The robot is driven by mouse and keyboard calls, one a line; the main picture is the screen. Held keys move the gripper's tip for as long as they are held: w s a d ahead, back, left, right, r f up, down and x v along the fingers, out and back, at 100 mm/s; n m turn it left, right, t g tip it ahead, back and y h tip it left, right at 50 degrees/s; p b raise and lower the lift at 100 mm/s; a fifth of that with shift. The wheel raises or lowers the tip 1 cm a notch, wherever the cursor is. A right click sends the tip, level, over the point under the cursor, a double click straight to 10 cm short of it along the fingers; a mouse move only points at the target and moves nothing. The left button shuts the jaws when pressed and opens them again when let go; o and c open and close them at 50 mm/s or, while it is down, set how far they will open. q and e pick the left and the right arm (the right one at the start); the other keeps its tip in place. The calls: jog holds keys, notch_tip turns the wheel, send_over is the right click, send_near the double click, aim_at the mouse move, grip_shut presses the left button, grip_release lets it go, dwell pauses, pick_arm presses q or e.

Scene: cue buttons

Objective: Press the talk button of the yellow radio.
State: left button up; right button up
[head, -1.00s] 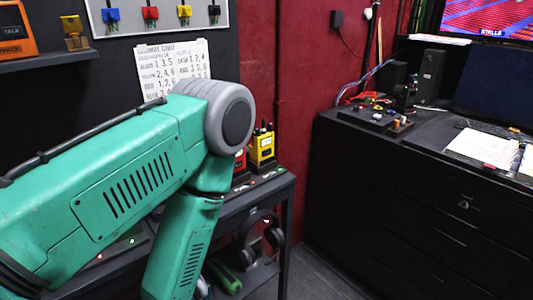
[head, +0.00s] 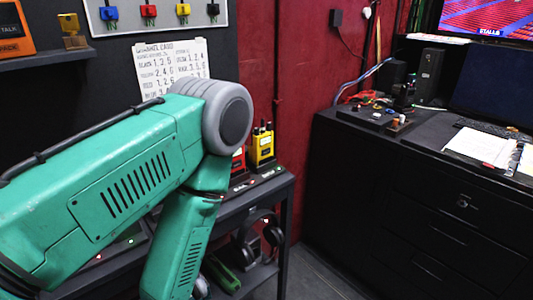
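The yellow radio (head: 262,147) stands upright in a charger on the small black shelf table, just right of my green arm. A red radio (head: 239,160) stands beside it, partly hidden by the arm. The talk button cannot be made out at this size. My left arm crosses the left half of the view and bends downward in front of the table. Its gripper is below the frame or hidden. My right arm and gripper do not show.
The table (head: 268,186) has a lower shelf with headphones (head: 262,235). A handwritten sheet (head: 165,70) hangs on the wall. A black cabinet (head: 370,190) with small devices stands at the right. The floor between is clear.

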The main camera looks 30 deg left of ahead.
pick_arm(q)
grip_shut()
jog(key=shift+d, duration=0.15)
dwell(0.9)
